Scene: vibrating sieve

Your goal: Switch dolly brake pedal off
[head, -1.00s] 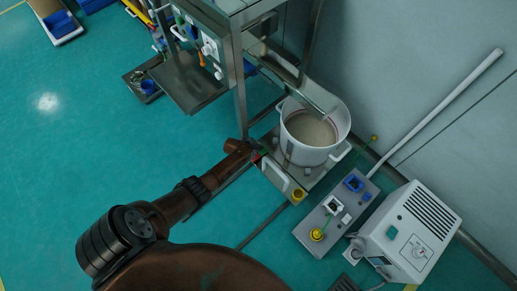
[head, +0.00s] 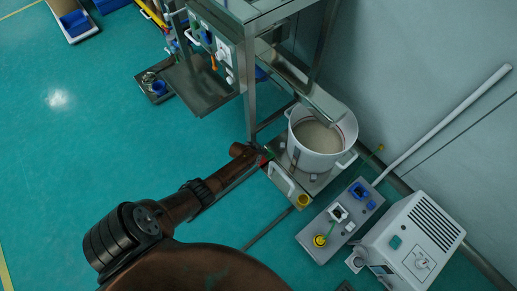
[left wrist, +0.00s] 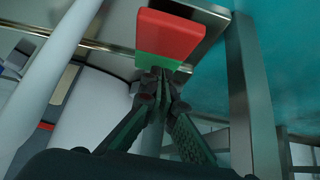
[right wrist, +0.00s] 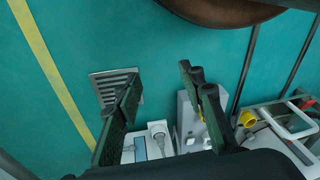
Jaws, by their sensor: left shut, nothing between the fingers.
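The brake pedal, with a red part and a green part, fills the upper middle of the left wrist view (left wrist: 172,32). In the head view it is a small red and green spot (head: 264,160) at the left edge of the steel dolly (head: 289,190). My left gripper (left wrist: 160,76) is shut and empty, with its fingertips at the green part; I cannot tell whether they touch it. In the head view the end of my left arm partly hides the pedal. My right gripper (right wrist: 160,78) is open and empty, away from the pedal.
A white pot (head: 319,137) of powder stands on the dolly. A grey control box (head: 335,227) and a white vented unit (head: 414,236) stand to the right. A steel frame (head: 250,85) rises behind the pedal. Open teal floor (head: 80,160) lies left.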

